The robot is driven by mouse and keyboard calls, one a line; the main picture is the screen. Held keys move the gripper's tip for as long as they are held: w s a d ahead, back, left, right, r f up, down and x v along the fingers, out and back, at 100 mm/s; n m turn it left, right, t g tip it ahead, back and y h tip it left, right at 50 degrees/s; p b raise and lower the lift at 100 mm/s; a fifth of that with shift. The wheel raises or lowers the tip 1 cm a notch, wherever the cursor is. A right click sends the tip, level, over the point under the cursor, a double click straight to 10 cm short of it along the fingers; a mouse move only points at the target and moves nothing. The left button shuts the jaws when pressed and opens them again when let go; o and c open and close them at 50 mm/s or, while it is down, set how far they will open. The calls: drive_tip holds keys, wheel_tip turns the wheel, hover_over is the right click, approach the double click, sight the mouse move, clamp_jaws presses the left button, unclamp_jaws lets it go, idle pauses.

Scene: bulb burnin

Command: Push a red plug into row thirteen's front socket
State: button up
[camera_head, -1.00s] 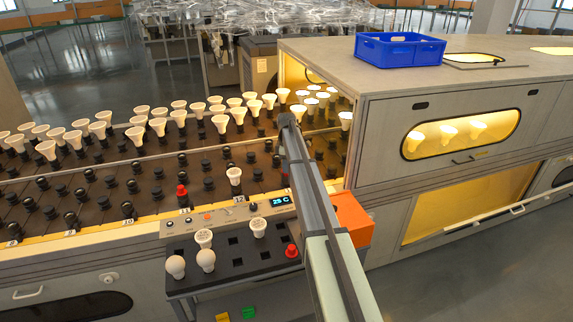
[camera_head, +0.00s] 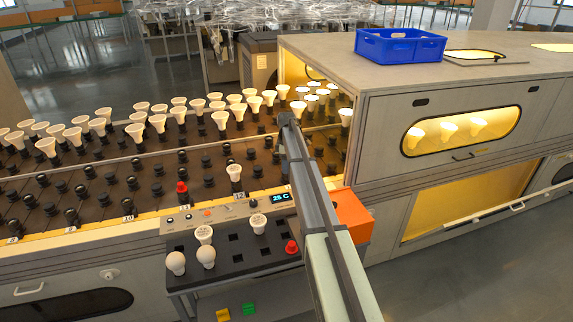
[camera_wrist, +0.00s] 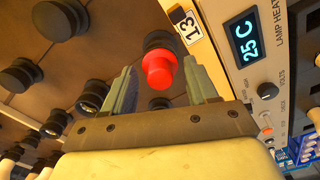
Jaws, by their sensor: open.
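In the wrist view a red plug (camera_wrist: 159,70) sits on a dark socket (camera_wrist: 158,41) beside the row label 13 (camera_wrist: 186,27). My gripper (camera_wrist: 159,64) is open, with one finger on each side of the red plug and visible gaps between. How deep the plug sits I cannot tell. In the head view my arm hides row thirteen's front socket and the gripper. Another red plug (camera_head: 182,188) stands in a front socket near label 11, and another (camera_head: 291,247) is on the dark tray (camera_head: 220,266).
The tray also holds several white bulbs (camera_head: 204,234). A control panel reading 25 C (camera_head: 282,197) lies close to the label. An orange block (camera_head: 352,215) stands right of my arm. Lit lamps (camera_head: 221,119) fill the back rows. A blue crate (camera_head: 399,49) tops the oven housing (camera_head: 440,85).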

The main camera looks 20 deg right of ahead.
drive_tip(key=shift+r, duration=0.1)
wheel_tip(320, 180, up, 14)
idle(0.5)
drive_tip(key=shift+f, duration=0.2)
